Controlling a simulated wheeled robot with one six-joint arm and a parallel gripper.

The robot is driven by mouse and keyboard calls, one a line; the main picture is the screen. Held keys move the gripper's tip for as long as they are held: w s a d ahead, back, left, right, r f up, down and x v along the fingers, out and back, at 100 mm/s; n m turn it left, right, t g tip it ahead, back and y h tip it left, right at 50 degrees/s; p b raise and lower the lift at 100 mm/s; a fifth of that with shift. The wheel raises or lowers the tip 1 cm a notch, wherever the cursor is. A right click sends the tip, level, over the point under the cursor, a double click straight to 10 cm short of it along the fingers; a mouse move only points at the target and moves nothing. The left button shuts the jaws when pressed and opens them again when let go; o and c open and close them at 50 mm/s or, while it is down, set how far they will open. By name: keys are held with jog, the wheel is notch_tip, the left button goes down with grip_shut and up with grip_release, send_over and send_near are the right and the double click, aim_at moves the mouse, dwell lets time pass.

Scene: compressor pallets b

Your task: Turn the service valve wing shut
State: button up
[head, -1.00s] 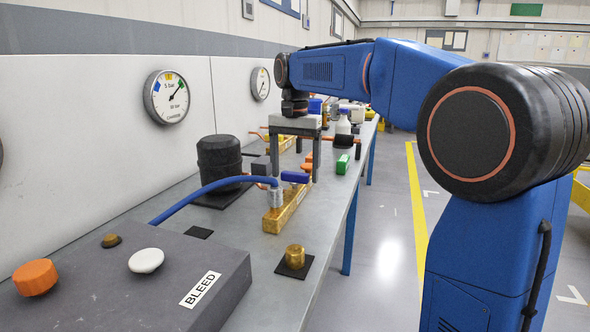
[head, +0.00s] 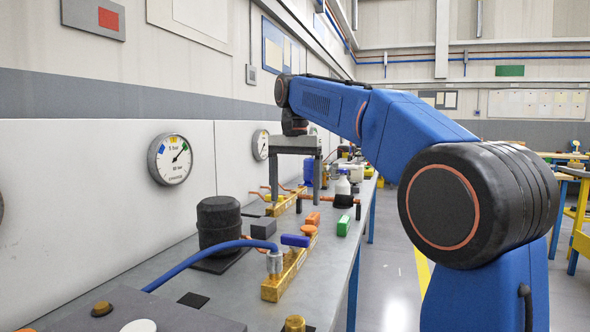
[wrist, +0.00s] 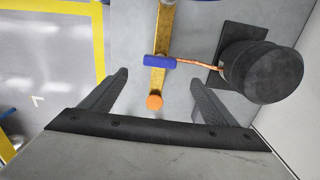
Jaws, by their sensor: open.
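The blue wing (head: 295,241) sits on the near brass valve block (head: 272,288), beside an orange cap (head: 309,230). In the wrist view the blue wing (wrist: 160,62) lies crosswise on the brass bar (wrist: 157,80), with the orange cap (wrist: 154,101) closer to the gripper. My gripper (head: 296,196) points down, its fingers apart and empty, above the bench. In the wrist view my gripper (wrist: 158,78) has one finger on each side of the bar. Neither finger appears to touch the wing.
A blue hose (head: 205,255) joins the valve block's near end. A black compressor (head: 219,225) stands on the wall side. A dark box (head: 110,312) fills the near left.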

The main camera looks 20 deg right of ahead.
notch_tip(320, 180, up, 6)
dwell(0.4)
